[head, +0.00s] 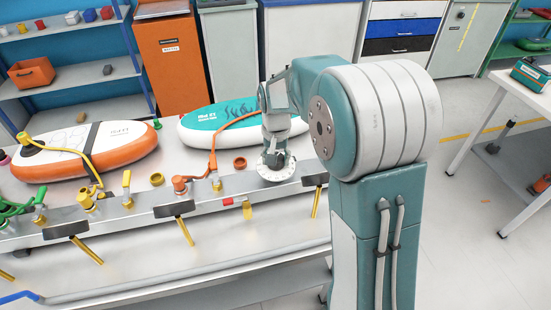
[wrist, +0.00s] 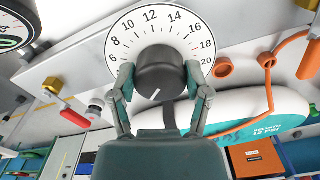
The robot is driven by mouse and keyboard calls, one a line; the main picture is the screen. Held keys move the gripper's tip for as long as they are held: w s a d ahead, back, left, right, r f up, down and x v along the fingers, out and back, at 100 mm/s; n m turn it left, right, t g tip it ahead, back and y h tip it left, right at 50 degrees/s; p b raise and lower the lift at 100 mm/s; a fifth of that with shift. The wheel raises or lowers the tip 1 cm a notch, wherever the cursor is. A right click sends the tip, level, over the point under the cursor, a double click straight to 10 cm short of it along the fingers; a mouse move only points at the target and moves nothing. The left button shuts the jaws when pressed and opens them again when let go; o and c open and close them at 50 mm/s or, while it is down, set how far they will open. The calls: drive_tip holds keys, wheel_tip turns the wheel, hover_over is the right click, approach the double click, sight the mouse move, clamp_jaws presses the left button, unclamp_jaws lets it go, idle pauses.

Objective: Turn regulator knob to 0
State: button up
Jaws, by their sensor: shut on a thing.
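The regulator knob (wrist: 160,72) is a dark round knob on a white round dial (wrist: 186,22), seen close up in the wrist view. A short white line on the knob points down and slightly left, away from the visible numbers. My gripper (wrist: 159,78) is shut on the knob, one finger at each side. In the head view the dial (head: 277,175) lies under my gripper (head: 275,158) on the metal panel.
An orange hose (head: 213,150) and yellow valves (head: 126,182) stand left of the dial along the panel. A teal-and-white board (head: 205,122) and an orange-and-white board (head: 85,150) lie behind. In the wrist view, a second gauge (wrist: 12,30) sits at the upper left.

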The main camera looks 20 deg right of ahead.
drive_tip(key=shift+w, duration=0.1)
idle(0.4)
drive_tip(key=o, duration=1.2)
drive_tip(key=shift+c, duration=0.2)
wheel_tip(320, 180, up, 12)
drive_tip(key=s+r+n+t, duration=0.1)
drive_tip(key=s+n+t, duration=0.2)
drive_tip(key=s, duration=2.1)
drive_tip(key=t, duration=0.2)
drive_tip(key=shift+s+d+r+n+t, duration=0.2)
drive_tip(key=shift+s+r+n+t, duration=0.1)
drive_tip(key=shift+s+n, duration=0.1)
